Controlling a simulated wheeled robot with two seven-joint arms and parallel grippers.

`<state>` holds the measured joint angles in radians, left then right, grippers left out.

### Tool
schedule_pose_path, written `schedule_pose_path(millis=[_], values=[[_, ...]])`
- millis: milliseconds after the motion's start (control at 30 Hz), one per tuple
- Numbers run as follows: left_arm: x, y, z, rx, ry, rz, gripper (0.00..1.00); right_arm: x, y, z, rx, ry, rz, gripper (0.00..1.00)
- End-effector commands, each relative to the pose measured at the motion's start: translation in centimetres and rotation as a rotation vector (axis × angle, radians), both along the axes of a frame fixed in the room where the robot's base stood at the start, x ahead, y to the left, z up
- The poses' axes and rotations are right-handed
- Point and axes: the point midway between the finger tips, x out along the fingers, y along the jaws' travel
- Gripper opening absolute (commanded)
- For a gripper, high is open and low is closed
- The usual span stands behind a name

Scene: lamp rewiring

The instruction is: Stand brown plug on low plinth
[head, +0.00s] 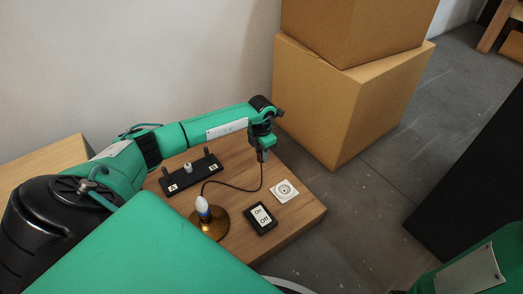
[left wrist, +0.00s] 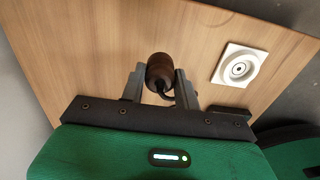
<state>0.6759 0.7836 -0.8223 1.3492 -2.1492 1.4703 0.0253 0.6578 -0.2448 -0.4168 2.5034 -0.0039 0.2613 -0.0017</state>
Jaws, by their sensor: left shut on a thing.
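My left gripper (head: 262,153) is shut on the brown plug, above the far right part of the wooden table. In the left wrist view the brown plug (left wrist: 160,72) sits between the two fingers (left wrist: 160,88), with a dark cord at its near end. In the head view the fingers mostly hide the plug, and a cord (head: 235,187) runs from there to the lamp (head: 208,224). I cannot tell for sure which piece is the low plinth. A black base (head: 190,175) with two upright posts and small white labels lies left of the gripper. My right gripper is out of view.
A white square socket (head: 284,190) lies on the wooden table (head: 295,222), and also shows in the left wrist view (left wrist: 239,67). A black On/Off switch (head: 261,217) lies between lamp and socket. Cardboard boxes (head: 340,100) stand behind the table's right side.

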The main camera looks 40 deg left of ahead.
Motion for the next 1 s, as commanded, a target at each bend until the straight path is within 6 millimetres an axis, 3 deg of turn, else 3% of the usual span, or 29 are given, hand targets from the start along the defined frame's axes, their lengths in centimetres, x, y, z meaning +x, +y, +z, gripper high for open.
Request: schedule_pose_path(millis=[500,1000], values=[[0.0,0.0,-3.3,0.000,0.001,0.000,0.09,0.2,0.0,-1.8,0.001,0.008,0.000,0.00],[0.0,0.0,-3.6,0.000,0.001,0.000,0.09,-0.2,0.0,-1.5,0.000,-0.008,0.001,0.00]])
